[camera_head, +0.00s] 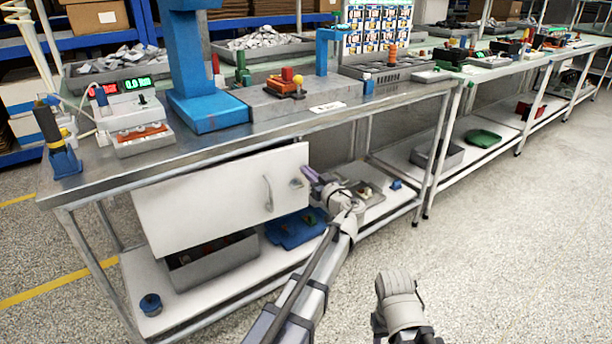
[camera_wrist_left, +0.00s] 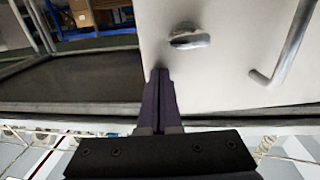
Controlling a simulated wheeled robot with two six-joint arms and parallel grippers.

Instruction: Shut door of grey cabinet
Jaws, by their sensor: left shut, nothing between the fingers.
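The grey cabinet's door (camera_head: 215,200) is a pale flat panel under the near table, roughly in line with the table front. It has a bar handle (camera_head: 268,192) and a small knob or latch (camera_head: 296,183) near its right edge. My left gripper (camera_head: 308,175) is shut and empty, its purple fingers at that right edge. In the left wrist view the fingertips (camera_wrist_left: 160,73) are against or very close to the door's edge (camera_wrist_left: 222,78), below the knob (camera_wrist_left: 190,40); contact is not clear. The cabinet's inside is hidden, and I cannot tell how far the door is open.
The near table's top (camera_head: 240,135) carries a blue press (camera_head: 195,70) and meters. On its lower shelf are a grey bin (camera_head: 190,272), a blue item (camera_head: 293,230) and a blue spool (camera_head: 150,304). A table leg (camera_head: 437,155) stands to the right. The floor in front is clear.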

